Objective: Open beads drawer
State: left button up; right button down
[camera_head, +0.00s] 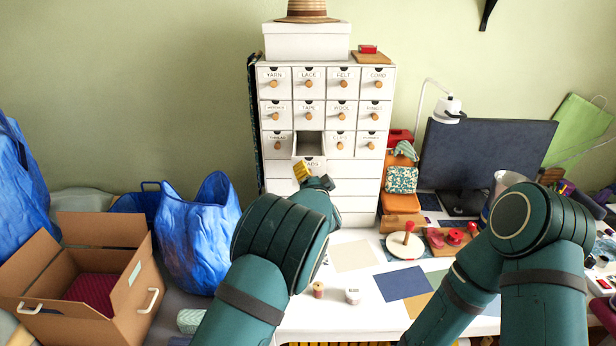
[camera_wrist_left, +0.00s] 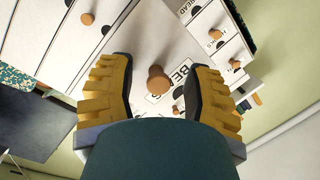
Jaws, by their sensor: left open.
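The white drawer cabinet (camera_head: 359,185) stands at the back of the table, with rows of labelled drawers and round wooden knobs. The beads drawer (camera_head: 314,162) in the third row is pulled partly out, and its inside shows from above. Its label is partly hidden in the head view. My left gripper (camera_head: 303,171) is in front of that drawer. In the left wrist view the wooden knob (camera_wrist_left: 157,80) is between the two open yellow fingers, apart from both, beside a label starting "BE". My right arm is in view but its gripper is not.
A white box (camera_head: 306,42) with a straw hat stands on the cabinet. A monitor (camera_head: 483,160) and orange-brown boxes are to the right. A cardboard box (camera_head: 128,275) and blue bags (camera_head: 198,235) are at left. Small spools and paper sheets lie on the table in front.

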pick_arm(q)
jog(key=shift+s+d, duration=0.1)
jog(key=s+d, duration=0.2)
jog(key=s, duration=0.9)
jog(key=shift+s, duration=0.35)
jog(key=s+a+f+n+g+h+b, duration=0.15)
jog(key=s+a+f+g, duration=0.35)
jog(key=f, duration=0.7)
jog(key=s+a+f+n+g+h, duration=0.25)
jog(key=s+a+f, duration=0.3)
jog(key=f, duration=0.65)
jog(key=s+f+n+g+h, duration=0.1)
jog(key=s+f+n+g, duration=0.2)
jog(key=s, duration=0.8)
jog(key=s+a+f+n+g+h+b, duration=0.1)
jog(key=s+f+n+g+h, duration=0.1)
jog(key=s, duration=0.8)
notch_tip(320, 180, down, 3)
jog(key=n+g, duration=0.1)
jog(key=g, duration=0.2)
jog(key=shift+s+a+r, duration=0.2)
jog(key=shift+s+a, duration=0.1)
jog(key=shift+s, duration=0.1)
